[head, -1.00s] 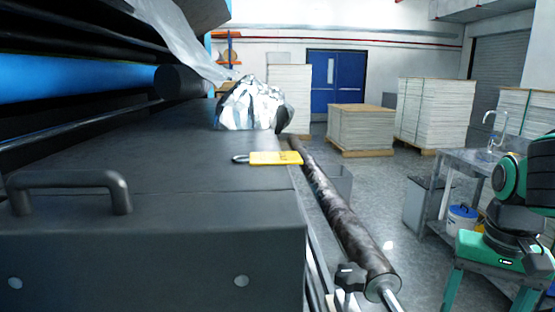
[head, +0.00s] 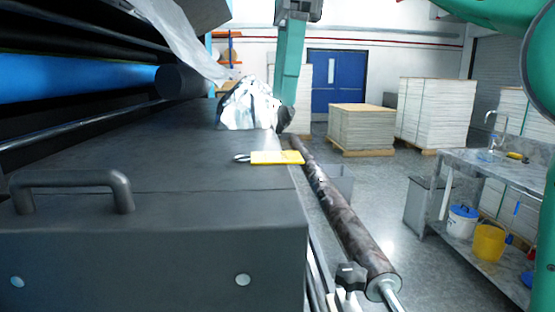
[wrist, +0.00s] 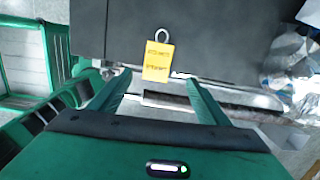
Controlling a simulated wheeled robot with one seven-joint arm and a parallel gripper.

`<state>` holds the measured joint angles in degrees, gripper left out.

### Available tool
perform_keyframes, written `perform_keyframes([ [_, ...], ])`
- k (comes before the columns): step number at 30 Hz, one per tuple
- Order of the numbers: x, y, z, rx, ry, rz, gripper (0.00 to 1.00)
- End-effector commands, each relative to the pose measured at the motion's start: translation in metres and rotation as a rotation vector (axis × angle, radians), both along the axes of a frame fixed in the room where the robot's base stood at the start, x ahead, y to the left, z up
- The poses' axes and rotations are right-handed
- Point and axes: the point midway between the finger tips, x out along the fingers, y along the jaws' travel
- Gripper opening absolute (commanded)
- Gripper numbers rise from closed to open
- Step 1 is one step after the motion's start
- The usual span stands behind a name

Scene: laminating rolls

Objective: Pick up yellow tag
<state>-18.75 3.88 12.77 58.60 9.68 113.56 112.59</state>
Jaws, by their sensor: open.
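The yellow tag (head: 277,157) lies flat on the dark machine top, close to its right edge, with its grey metal loop pointing left. In the wrist view the tag (wrist: 158,62) shows dark printing, and its loop points up, away from the gripper. My gripper (wrist: 157,80) is open and empty. Its two green fingers stand wide apart on either side of the tag's lower end in the picture, and the tag appears beyond the fingertips, not touched. In the head view a green part of my arm hangs down behind the crumpled wrap; its fingertips are not clear there.
Crumpled shiny wrap (head: 248,106) sits on the machine top just beyond the tag. A dark roller (head: 340,215) runs along the right edge. A black handle (head: 70,180) rises at the near left. The machine top left of the tag is clear.

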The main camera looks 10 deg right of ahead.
Motion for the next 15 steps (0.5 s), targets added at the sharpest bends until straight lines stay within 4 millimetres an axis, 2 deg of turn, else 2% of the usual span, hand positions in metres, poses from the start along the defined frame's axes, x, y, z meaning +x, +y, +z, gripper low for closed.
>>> perform_keyframes([
  [5, -0.005, 0.012, 0.009, 0.011, 0.01, -0.032, 0.7],
  [15, -0.006, 0.015, -0.007, 0.011, 0.012, -0.032, 0.7],
])
